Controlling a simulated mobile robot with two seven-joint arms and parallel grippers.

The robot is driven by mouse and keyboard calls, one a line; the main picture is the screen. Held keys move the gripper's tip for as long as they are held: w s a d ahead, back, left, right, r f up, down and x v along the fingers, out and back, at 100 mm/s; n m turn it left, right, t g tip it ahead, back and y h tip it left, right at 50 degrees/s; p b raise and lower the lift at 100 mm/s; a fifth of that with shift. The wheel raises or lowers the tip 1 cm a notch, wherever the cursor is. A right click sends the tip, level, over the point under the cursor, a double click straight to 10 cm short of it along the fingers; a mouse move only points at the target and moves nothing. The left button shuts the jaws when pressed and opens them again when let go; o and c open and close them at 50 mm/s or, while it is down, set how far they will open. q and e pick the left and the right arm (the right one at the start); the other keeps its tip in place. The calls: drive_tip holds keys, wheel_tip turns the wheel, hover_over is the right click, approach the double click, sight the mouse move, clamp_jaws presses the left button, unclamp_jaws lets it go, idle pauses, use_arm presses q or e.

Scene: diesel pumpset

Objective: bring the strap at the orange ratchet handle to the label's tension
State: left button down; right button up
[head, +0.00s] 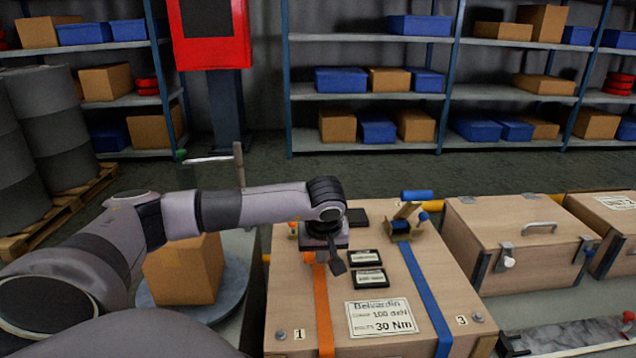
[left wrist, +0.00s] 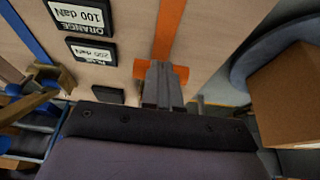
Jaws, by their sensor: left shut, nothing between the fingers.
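The orange strap (head: 322,305) runs down the crate lid (head: 292,300) on the left side. My left gripper (head: 337,265) is shut at its far end, hiding most of the orange ratchet. In the left wrist view, the orange handle (left wrist: 181,73) shows on both sides of my shut fingers (left wrist: 162,88), which overlap it; I cannot tell if they touch. The orange strap (left wrist: 168,28) leads away from it. The ORANGE display (left wrist: 80,16) appears to read 100 daN. The label (head: 380,318) shows 100 daN and 30 Nm. My right gripper is not in view.
The blue strap (head: 425,295) and its blue-handled ratchet (head: 404,222) lie on the right of the lid. The BLUE display (left wrist: 90,51) is beside the orange one. Numbered bolts sit at the lid's corners. A second crate (head: 515,235) stands right, a cardboard box (head: 185,270) left.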

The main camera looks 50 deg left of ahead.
use_arm(q)
drive_tip(key=shift+s+d+f, duration=0.15)
drive_tip(key=shift+d+f, duration=0.05)
drive_tip(key=shift+f, duration=0.2)
drive_tip(key=shift+r+p, duration=0.5)
drive_tip(key=shift+r, duration=0.05)
drive_tip(key=s+d+r+p, duration=0.2)
drive_tip(key=s+d+r, duration=0.3)
drive_tip(key=r, duration=0.4)
drive_tip(key=shift+s+d, duration=0.2)
drive_tip(key=shift+d, duration=0.7)
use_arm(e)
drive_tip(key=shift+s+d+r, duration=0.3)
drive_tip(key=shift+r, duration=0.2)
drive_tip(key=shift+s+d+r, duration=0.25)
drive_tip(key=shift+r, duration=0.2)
